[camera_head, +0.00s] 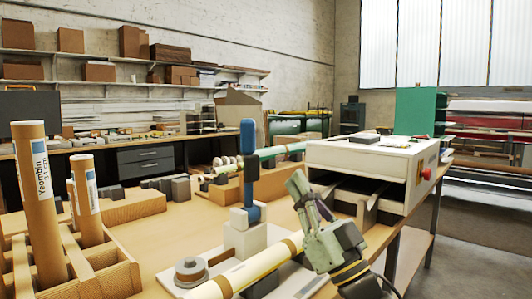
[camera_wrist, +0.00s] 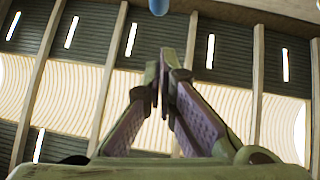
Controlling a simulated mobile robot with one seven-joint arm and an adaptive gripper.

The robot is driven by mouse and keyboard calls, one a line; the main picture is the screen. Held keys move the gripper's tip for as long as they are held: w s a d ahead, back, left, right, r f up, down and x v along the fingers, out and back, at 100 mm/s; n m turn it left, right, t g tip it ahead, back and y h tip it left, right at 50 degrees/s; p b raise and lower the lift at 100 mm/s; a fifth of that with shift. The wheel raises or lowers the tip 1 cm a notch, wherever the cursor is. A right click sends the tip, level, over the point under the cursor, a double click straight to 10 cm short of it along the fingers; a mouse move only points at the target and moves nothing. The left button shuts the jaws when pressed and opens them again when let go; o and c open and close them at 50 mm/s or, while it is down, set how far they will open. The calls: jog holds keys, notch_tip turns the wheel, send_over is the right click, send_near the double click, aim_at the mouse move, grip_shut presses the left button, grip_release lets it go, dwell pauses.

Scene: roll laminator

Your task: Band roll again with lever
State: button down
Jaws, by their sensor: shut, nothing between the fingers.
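The lever (camera_head: 248,150) has a blue handle that stands upright from a pale grey block (camera_head: 246,237) on the bench, in the head view. A cream roll (camera_head: 263,265) lies along the fixture, low in the picture, with a brownish band (camera_head: 222,285) around it near its left end. My gripper (camera_head: 298,180) points upward, shut and empty, to the right of the lever and apart from it in the picture. It partly hides the roll's right end. In the wrist view my gripper's fingertips (camera_wrist: 163,65) meet, and a blue tip, apparently the lever (camera_wrist: 158,6), shows at the top edge.
A white machine (camera_head: 375,155) with a red button (camera_head: 426,174) stands behind and right of my gripper. A wooden rack (camera_head: 110,270) holds upright labelled tubes (camera_head: 40,200) at left. A grey disc (camera_head: 191,269) sits left of the lever. Bench surface between rack and fixture is partly clear.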

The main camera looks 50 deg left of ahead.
notch_tip(320, 180, up, 7)
jog(key=p, duration=0.6)
send_over(248, 166)
jog(key=w+d, duration=0.1)
jog(key=d, duration=0.4)
jog(key=shift+a+f, duration=0.1)
jog(key=shift+a, duration=0.05)
